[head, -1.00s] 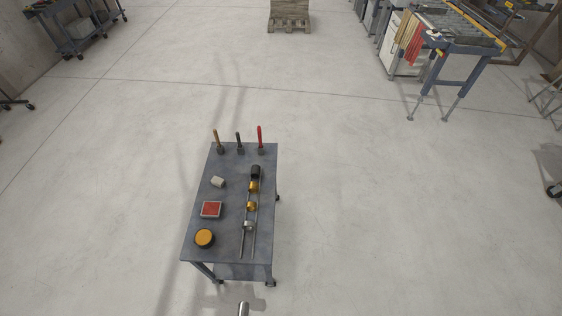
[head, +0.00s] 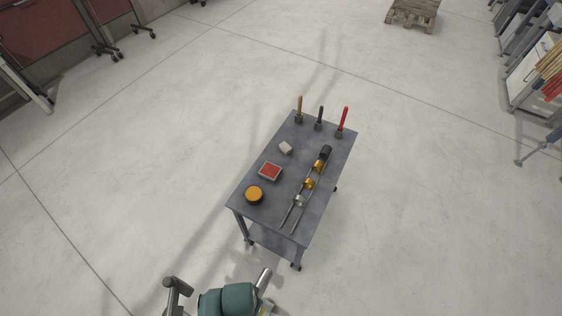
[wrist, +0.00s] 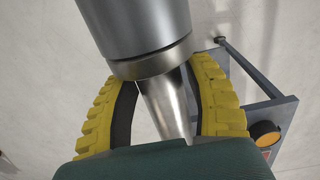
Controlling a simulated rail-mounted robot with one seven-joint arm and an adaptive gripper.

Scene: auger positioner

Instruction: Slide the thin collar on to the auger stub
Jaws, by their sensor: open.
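Three ring-like collars sit in a row on a pair of thin rails on the cart: a silver one (head: 299,200) at the near end, then two gold ones (head: 309,183) (head: 318,166). I cannot tell which is the thin collar. A shiny metal cylinder (head: 263,279), likely the auger stub, shows at the bottom of the head view. In the wrist view, a thick metal cylinder (wrist: 145,35) narrows to a bright shaft (wrist: 165,105). My gripper (wrist: 160,90) is open, its yellow ribbed fingers either side of that shaft, with no collar between them; contact is unclear.
The grey cart (head: 262,222) also holds an orange-topped puck (head: 254,194), a red-topped box (head: 270,171), a small pale block (head: 285,148), a black piece (head: 325,152) at the rails' far end and three upright handled tools (head: 320,118). Open floor surrounds the cart.

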